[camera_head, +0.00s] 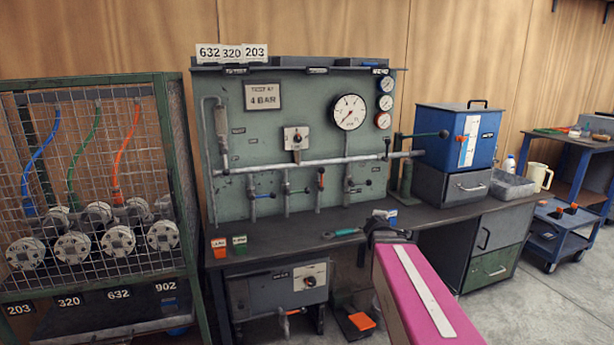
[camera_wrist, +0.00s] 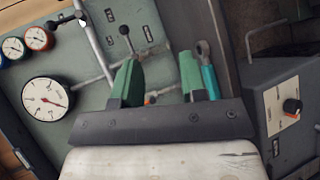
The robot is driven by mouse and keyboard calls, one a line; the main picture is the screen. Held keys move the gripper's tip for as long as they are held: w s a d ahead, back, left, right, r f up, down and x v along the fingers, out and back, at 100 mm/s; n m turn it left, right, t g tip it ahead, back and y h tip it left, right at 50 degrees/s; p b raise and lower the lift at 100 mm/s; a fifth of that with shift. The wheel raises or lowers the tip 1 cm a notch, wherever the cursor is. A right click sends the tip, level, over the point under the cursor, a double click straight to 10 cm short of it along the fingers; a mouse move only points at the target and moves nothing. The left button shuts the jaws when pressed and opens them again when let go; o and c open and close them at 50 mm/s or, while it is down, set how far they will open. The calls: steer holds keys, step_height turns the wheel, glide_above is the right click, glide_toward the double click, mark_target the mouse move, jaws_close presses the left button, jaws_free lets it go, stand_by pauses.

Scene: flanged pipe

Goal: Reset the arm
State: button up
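My gripper (camera_wrist: 158,58) shows in the wrist view with two green fingers set wide apart and nothing held between them. In the head view, my magenta arm reaches in from the lower right, and the dark gripper end (camera_head: 388,235) is over the front of the workbench (camera_head: 285,238). The fingers are hard to make out there. A teal-handled wrench (camera_head: 342,233) lies on the bench to the left of the gripper. It also shows in the wrist view (camera_wrist: 209,78), just right of the right finger and not between the fingers.
A green test panel (camera_head: 265,135) with gauges, a pipe and valve levers stands behind the bench. A blue box (camera_head: 440,140) stands on a grey drawer unit at right. A mesh cage (camera_head: 85,170) with flanged parts stands left. Small orange and green boxes (camera_head: 219,247) sit at the bench's left.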

steer(key=s+a+f+m+g+y, duration=0.2)
steer(key=s+a+f+m+g, duration=0.2)
steer(key=s+f, duration=0.5)
steer(key=s+a+f+m+g+y, duration=0.3)
steer(key=s+a+f+m+g, duration=0.2)
steer(key=s+f+m+g, duration=0.3)
steer(key=s+f+m, duration=0.1)
steer(key=s+m, duration=0.1)
steer(key=s, duration=0.2)
steer(key=shift+s+f+g, duration=0.15)
steer(key=shift+s+g, duration=0.15)
steer(key=shift+g, duration=0.1)
